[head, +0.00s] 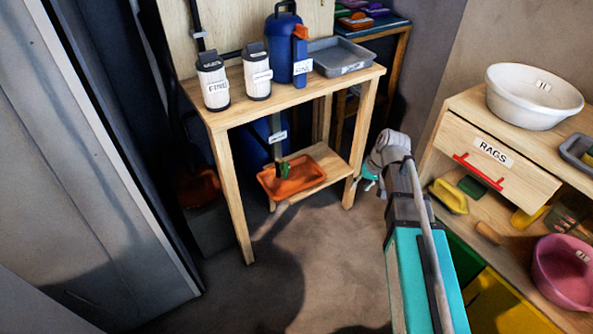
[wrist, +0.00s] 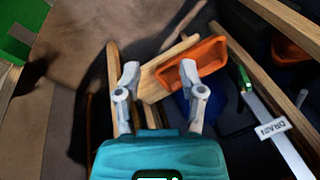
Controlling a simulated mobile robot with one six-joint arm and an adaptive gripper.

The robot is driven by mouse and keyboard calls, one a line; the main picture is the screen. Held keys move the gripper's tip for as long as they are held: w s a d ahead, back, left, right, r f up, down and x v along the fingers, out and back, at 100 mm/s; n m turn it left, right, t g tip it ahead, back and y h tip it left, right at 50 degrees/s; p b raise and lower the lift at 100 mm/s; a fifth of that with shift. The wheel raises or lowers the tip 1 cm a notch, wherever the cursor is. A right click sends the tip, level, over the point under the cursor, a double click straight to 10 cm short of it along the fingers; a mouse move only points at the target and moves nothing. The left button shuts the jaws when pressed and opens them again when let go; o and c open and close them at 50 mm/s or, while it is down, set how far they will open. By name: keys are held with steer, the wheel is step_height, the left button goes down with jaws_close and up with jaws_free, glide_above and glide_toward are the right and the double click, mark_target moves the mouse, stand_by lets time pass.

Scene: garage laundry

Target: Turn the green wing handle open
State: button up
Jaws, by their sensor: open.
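The green wing handle (head: 283,170) sits low on a dark pipe, above the orange tray (head: 272,188) on the table's lower shelf. In the wrist view the handle (wrist: 245,78) is a small green piece right of the orange tray (wrist: 212,50), at the end of a pale pipe with a DRAIN label (wrist: 272,128). My gripper (wrist: 160,70) is open and empty, its fingers pointing toward the shelf and tray, left of the handle and apart from it. In the head view my gripper (head: 368,180) is right of the table, partly hidden by my arm.
The wooden table (head: 222,122) carries two white canisters (head: 212,82), a blue jug (head: 281,40) and a grey tray (head: 345,58). Its front right leg (head: 362,150) stands between my gripper and the handle. A RAGS drawer unit (head: 490,165) stands right. The floor in front is clear.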

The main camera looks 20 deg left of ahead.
steer(key=w+a+r+n+p, duration=0.2)
steer(key=a, duration=0.8)
steer(key=w+a+r+n+y+p, duration=0.1)
steer(key=w+a+r+n, duration=0.1)
steer(key=a, duration=0.8)
steer(key=shift+w+a+r+n+t+y+p, duration=0.15)
steer(key=shift+r+n+t+y+p, duration=0.2)
steer(key=shift+r, duration=0.35)
steer(key=b, duration=0.4)
glide_toward(283, 173)
steer(key=b+x, duration=0.2)
steer(key=x, duration=0.1)
steer(key=b+x, duration=0.6)
steer(key=shift+w, duration=0.3)
jaws_close()
